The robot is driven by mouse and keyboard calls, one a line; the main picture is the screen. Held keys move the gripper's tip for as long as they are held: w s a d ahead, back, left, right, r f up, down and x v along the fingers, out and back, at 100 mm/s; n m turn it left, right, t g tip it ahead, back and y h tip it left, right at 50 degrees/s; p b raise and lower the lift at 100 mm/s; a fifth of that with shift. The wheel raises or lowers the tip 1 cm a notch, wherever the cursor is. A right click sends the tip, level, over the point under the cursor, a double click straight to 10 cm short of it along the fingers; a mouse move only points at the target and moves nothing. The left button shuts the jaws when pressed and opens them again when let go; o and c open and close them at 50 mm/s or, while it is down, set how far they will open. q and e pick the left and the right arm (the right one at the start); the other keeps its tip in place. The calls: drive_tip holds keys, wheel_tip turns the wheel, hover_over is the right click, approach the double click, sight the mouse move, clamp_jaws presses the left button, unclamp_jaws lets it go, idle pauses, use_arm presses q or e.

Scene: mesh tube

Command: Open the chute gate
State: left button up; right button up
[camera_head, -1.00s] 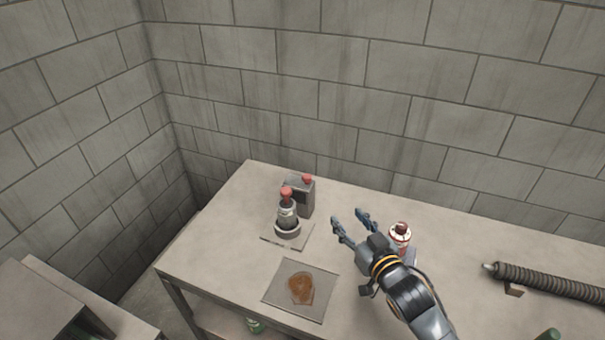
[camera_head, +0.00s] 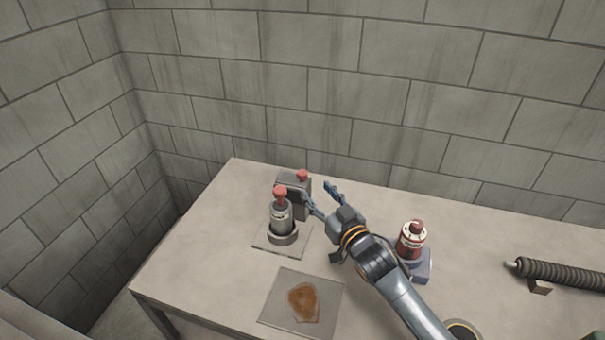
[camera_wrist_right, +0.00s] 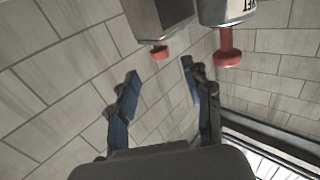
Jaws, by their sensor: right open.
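A grey box with a red knob (camera_head: 297,186) stands toward the back left of the table. In front of it, a grey cylinder with a red T-shaped handle (camera_head: 281,216) stands upright in a ring on a square plate. I cannot tell for sure which part is the chute gate. My right gripper (camera_head: 318,192) is open and empty, just right of the grey box. In the right wrist view, the box's red knob (camera_wrist_right: 159,53) shows between and beyond the open fingers (camera_wrist_right: 160,75). The cylinder's red handle (camera_wrist_right: 227,50) is right of them. My left gripper is not in view.
A flat plate with a brown patch (camera_head: 271,308) lies at the front. A red and white bottle (camera_head: 411,243) sits on a small stand right of my right arm. A ribbed tube (camera_head: 565,273) lies at the far right. Block walls close off the back and left.

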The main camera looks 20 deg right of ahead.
sight(305, 178)
drive_tip(key=w, duration=0.3)
drive_tip(key=w+a, duration=0.1)
drive_tip(key=w, duration=0.4)
drive_tip(key=shift+w+a+f+p, duration=0.1)
drive_tip(key=shift+w+a+p, duration=0.2)
drive_tip(key=shift+a, duration=0.05)
drive_tip(key=shift+c, duration=0.4)
clamp_jaws()
